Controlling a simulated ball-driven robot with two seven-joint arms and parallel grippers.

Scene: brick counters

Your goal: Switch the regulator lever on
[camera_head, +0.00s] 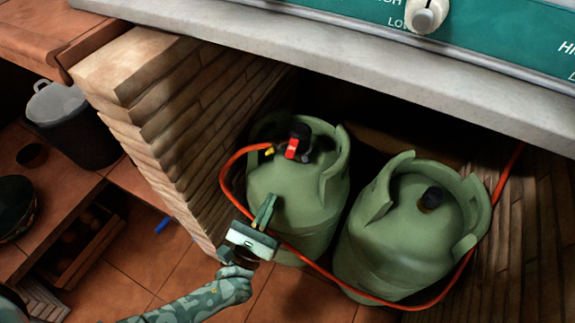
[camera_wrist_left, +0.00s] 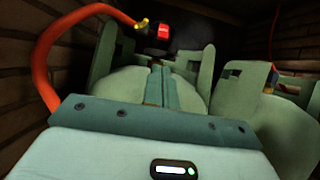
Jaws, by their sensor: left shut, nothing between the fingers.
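The regulator with its red lever (camera_head: 292,148) sits on top of the left green gas cylinder (camera_head: 290,190) in the head view. An orange hose (camera_head: 228,172) leaves it through a yellow fitting. In the left wrist view the red lever (camera_wrist_left: 163,32) shows beyond my fingers, with the yellow fitting (camera_wrist_left: 142,24) beside it. My left gripper (camera_head: 270,197) is shut and empty. It is in front of the left cylinder, below the lever in the picture and apart from it. Its fingertips also show in the left wrist view (camera_wrist_left: 157,64). My right gripper is not in view.
A second green cylinder (camera_head: 410,235) stands to the right, with the hose passing in front. A brick wall (camera_head: 180,120) bounds the left side and a counter slab (camera_head: 330,58) overhangs the cylinders. A dark bucket (camera_head: 75,130) stands at the far left.

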